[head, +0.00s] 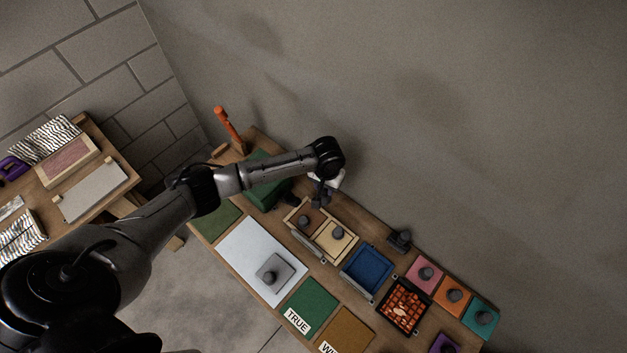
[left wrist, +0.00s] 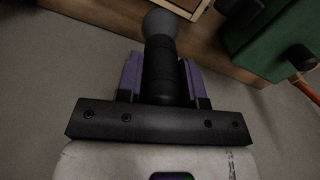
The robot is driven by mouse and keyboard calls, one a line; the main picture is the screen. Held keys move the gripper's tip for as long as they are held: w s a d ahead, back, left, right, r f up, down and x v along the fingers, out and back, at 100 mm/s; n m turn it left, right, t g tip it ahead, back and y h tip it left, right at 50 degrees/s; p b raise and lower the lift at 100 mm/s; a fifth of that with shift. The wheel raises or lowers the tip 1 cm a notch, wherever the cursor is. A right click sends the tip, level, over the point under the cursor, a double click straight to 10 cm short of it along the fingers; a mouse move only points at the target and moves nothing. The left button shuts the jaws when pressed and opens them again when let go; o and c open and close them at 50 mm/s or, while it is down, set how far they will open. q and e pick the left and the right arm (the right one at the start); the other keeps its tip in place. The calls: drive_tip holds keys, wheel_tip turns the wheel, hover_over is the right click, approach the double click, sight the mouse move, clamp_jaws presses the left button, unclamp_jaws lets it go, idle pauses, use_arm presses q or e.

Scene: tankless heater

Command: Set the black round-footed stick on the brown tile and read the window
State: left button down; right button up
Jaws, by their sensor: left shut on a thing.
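My left gripper (head: 320,197) hangs from the arm above the wooden bench, by the back edge of a two-part tray. In the left wrist view its purple-padded fingers are shut on a black stick (left wrist: 160,75) with a rounded grey end (left wrist: 160,22) pointing away from the gripper. In the head view the stick is too dark and small to tell from the fingers. A brown tile (head: 348,326) lies at the front of the bench, its label partly cut off by the frame. Another brown panel (head: 317,215) is in the two-part tray. I cannot make out a window. My right gripper is out of view.
A green box (head: 262,195) with dark knobs and an orange stick (head: 229,128) stand left of the gripper. A blue tray (head: 368,270), a black tray of orange pieces (head: 404,305) and knobbed coloured tiles lie to the right. The wall (head: 450,130) is close behind.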

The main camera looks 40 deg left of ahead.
use_arm(q)
drive_tip(key=s+a+f, duration=0.1)
drive_tip(key=s+a+f+p, duration=0.1)
drive_tip(key=f, duration=0.1)
drive_tip(key=shift+s+a+f, duration=0.2)
drive_tip(key=shift+a, duration=0.05)
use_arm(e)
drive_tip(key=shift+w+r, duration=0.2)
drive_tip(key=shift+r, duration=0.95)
use_arm(q)
drive_tip(key=shift+p, duration=0.3)
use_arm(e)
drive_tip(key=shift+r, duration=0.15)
use_arm(q)
wheel_tip(320, 180, down, 7)
drive_tip(key=b, duration=0.3)
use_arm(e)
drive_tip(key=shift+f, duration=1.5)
use_arm(q)
drive_tip(key=shift+p, duration=0.3)
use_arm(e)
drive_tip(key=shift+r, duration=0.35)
use_arm(q)
drive_tip(key=shift+f+b, duration=0.35)
drive_tip(key=shift+f, duration=0.2)
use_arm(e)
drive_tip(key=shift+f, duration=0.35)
